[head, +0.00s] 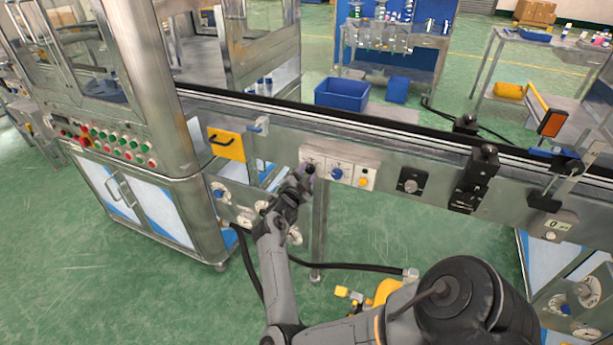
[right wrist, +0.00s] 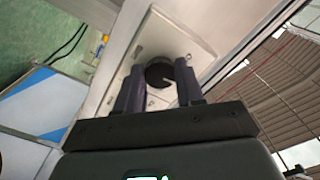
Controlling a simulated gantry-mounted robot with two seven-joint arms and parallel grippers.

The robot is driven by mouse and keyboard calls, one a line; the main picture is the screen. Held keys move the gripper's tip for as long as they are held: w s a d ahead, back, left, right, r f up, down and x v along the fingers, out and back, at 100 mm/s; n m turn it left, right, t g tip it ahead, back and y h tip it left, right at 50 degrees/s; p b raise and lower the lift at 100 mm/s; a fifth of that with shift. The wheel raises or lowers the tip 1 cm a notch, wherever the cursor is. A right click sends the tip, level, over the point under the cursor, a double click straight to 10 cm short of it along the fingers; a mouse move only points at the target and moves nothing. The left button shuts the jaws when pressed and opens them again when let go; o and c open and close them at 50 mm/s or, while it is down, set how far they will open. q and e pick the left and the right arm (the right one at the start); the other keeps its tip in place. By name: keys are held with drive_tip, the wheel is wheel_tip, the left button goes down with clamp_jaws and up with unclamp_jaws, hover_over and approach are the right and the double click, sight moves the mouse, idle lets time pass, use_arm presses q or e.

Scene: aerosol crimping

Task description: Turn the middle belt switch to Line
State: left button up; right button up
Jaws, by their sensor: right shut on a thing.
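My right gripper (head: 304,176) is at the left end of a pale control panel (head: 325,162) on the conveyor's front side. In the right wrist view, its two dark fingers stand either side of a round black switch knob (right wrist: 159,74) with a white pointer mark, and are shut on it. The mark slants toward the lower right in that view. In the head view the gripper mostly hides this knob. A blue knob (head: 337,173) and a yellow button (head: 362,182) sit to its right on the same panel. The labels are too small to read. My left gripper is out of view.
A black dial (head: 410,183) and a black bracket (head: 475,180) are on the conveyor front further right. A yellow plate with a handle (head: 227,146) is to the left. A steel cabinet (head: 150,200) with several buttons stands at left. Black hoses lie on the green floor.

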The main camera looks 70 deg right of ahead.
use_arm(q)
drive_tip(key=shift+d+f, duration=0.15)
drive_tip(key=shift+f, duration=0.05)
use_arm(e)
drive_tip(key=shift+m, duration=0.6)
drive_tip(key=o, duration=1)
drive_tip(key=shift+o, duration=0.2)
